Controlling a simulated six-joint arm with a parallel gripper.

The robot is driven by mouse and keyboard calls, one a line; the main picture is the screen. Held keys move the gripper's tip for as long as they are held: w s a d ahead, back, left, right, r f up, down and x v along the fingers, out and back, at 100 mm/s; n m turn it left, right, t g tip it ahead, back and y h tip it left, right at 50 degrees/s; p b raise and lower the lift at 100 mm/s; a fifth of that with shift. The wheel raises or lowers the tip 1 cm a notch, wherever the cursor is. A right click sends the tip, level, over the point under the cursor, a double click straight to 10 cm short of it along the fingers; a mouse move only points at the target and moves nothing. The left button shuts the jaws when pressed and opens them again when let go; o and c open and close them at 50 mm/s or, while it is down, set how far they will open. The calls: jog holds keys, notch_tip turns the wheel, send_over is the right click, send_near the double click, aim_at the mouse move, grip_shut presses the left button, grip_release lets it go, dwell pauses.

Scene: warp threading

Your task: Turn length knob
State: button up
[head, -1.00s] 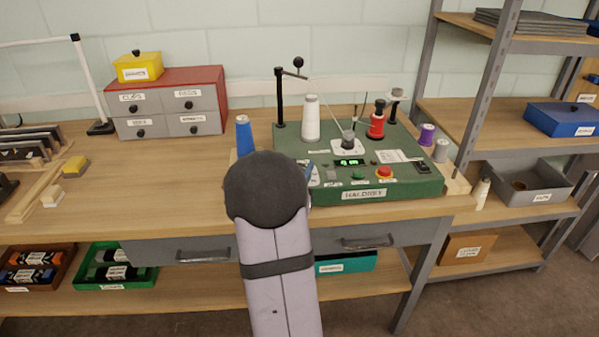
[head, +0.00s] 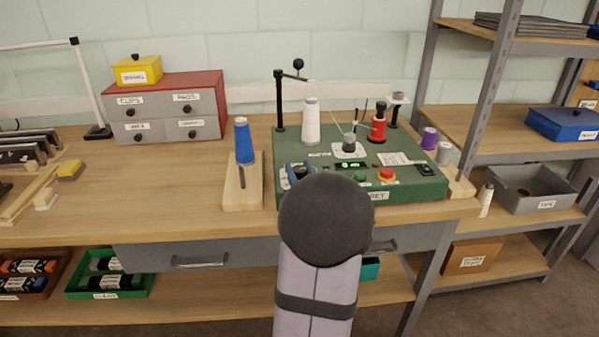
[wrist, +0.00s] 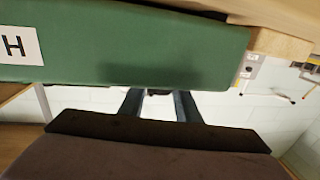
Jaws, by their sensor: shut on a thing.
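The green winding machine (head: 415,188) stands on the bench in the head view. My gripper (head: 299,173) is at the left part of its top, mostly hidden behind my dark round arm joint. In the wrist view the two blue-grey fingers of my gripper (wrist: 159,104) reach past the green machine side (wrist: 150,55). A small dark piece, the length knob (wrist: 158,92), shows between the fingertips, and the gripper is shut on it. Most of the knob is hidden in both views, so its setting cannot be read.
A blue spool (head: 243,142) stands on a wooden block left of the machine. A white cone (head: 311,123), a red spool (head: 378,127), a red button (head: 387,174) and a green-lit display (head: 352,165) are on the machine.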

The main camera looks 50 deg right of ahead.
jog(key=shift+y, duration=0.3)
jog(key=o, duration=1)
jog(key=shift+o, duration=0.2)
jog(key=shift+s, duration=0.1)
jog(key=shift+b+v, duration=0.3)
jog(key=shift+v, duration=3.3)
